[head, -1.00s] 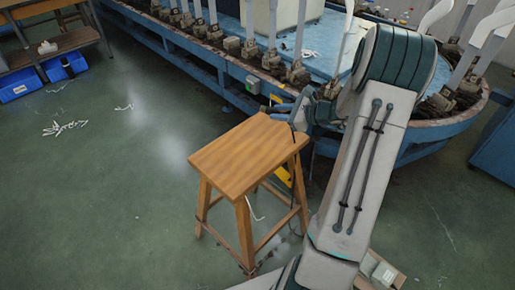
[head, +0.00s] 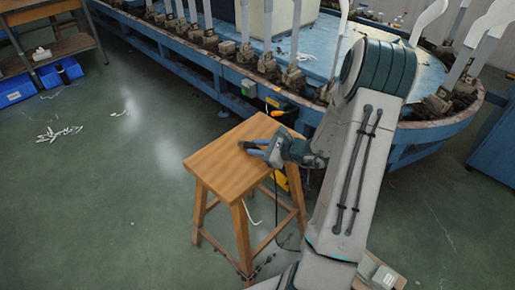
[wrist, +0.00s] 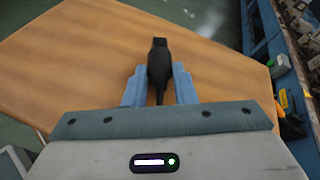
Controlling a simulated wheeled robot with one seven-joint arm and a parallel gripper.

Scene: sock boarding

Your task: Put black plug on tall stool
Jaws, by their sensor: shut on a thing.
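The tall wooden stool (head: 212,166) stands upright on the floor in front of the blue machine. Its brown top (wrist: 70,62) fills much of the wrist view. My gripper (head: 252,147) is low over the right part of the stool top. In the wrist view, its blue fingers (wrist: 159,88) are shut on the black plug (wrist: 159,62), which points away from the wrist. The plug's cord (head: 270,205) hangs down beside the stool's right side. I cannot tell whether the plug touches the wood.
A long blue machine (head: 190,62) with several white upright boards runs behind the stool. A wooden bench (head: 50,51) and blue bins (head: 62,72) are at the upper left. White scraps (head: 58,133) lie on the floor. The left part of the stool top is bare.

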